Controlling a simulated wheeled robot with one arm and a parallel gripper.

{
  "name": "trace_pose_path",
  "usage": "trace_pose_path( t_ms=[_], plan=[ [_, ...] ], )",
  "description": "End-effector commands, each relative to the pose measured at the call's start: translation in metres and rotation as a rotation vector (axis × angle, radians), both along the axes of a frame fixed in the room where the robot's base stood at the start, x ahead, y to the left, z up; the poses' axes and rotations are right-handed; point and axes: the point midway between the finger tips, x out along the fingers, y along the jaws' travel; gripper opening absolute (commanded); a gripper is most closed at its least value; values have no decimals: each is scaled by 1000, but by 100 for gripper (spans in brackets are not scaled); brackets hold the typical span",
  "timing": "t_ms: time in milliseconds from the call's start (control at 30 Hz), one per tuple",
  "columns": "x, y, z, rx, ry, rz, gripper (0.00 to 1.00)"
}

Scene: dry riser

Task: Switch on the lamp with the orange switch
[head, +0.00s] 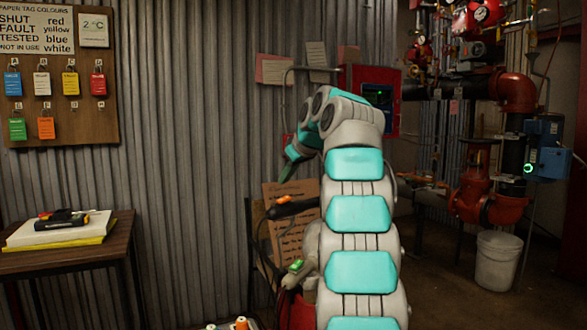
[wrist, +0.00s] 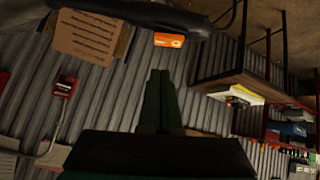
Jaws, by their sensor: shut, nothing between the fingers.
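The lamp is a dark bar (head: 293,208) in front of the corrugated wall, with a small orange switch (head: 284,199) on it. In the wrist view the dark bar (wrist: 150,13) crosses the top, and the orange switch (wrist: 169,40) with pale marks shows at its edge. No light from the lamp is visible. My gripper (head: 286,179) is shut and empty, just above the switch in the head view. In the wrist view my gripper's dark green fingertips (wrist: 159,71) point toward the switch, with a visible gap between them.
A cardboard note (head: 291,235) stands behind the lamp. A red cabinet (head: 380,95) is on the wall behind my arm. A wooden table (head: 110,245) with a book and tool stands left. A white bucket (head: 498,260) and red pipework are at right. Open floor lies between.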

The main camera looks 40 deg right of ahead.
Motion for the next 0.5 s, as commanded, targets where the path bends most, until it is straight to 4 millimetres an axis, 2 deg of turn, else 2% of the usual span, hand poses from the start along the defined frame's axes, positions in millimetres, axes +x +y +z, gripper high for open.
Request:
trace_pose_path(
  t_ms=[500],
  plan=[
    [-2,-7,-31,-1,-2,-1,0]
  ],
)
